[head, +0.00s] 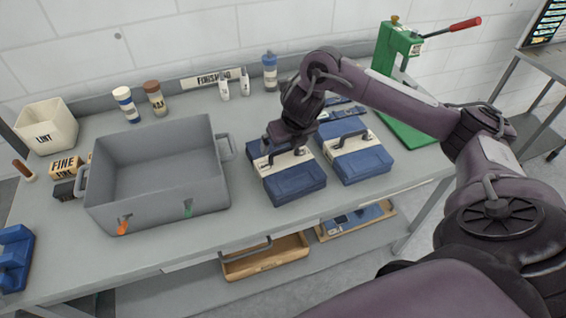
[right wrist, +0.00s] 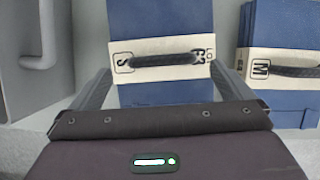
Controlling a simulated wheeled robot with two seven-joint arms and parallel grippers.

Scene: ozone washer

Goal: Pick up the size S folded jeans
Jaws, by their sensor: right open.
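The size S folded jeans (head: 294,186) are a dark blue bundle with a cream band and a dark handle, lying on the grey table right of the grey bin. The band's S shows in the right wrist view (right wrist: 160,22). My right gripper (head: 281,152) is over the band of this bundle. In the right wrist view its open fingers (right wrist: 163,88) stand either side of the bundle, with the handle beyond them. I cannot tell whether they touch it. The size M folded jeans (head: 362,161) lie just to the right, also with a band and handle (right wrist: 298,68). My left gripper is out of view.
A grey bin (head: 218,178) stands close on the left. A green press (head: 388,60) with a red-handled lever is at the back right. Bottles (head: 155,98), a lint box (head: 46,126) and a blue object (head: 14,258) are further left. The table front is clear.

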